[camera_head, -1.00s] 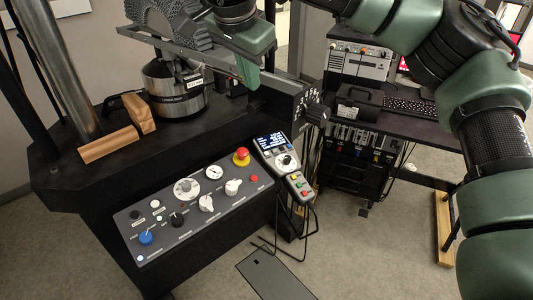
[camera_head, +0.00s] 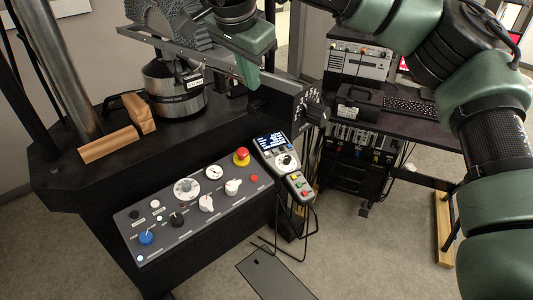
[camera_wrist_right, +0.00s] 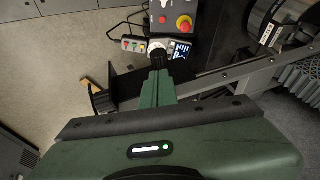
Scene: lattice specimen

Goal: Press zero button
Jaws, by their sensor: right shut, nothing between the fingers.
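The handheld controller (camera_head: 284,164) with a lit screen, a round dial and several coloured buttons hangs at the right end of the control panel. It also shows in the right wrist view (camera_wrist_right: 160,47), just beyond my fingertips. Which of its buttons is the zero button is too small to read. The sloping control panel (camera_head: 225,206) carries knobs, a red emergency stop (camera_head: 241,157) and a small red button. My right gripper (camera_head: 249,84) is shut and empty, pointing down above and behind the controller; its green fingers also show in the wrist view (camera_wrist_right: 158,78). My left gripper is not in view.
A metal rail (camera_head: 190,45) runs across beside my right gripper. A steel cylinder (camera_head: 174,92) carries a grey lattice piece (camera_head: 163,18). Wooden blocks (camera_head: 109,145) lie on the black machine table. A desk with a keyboard (camera_head: 409,106) stands at right.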

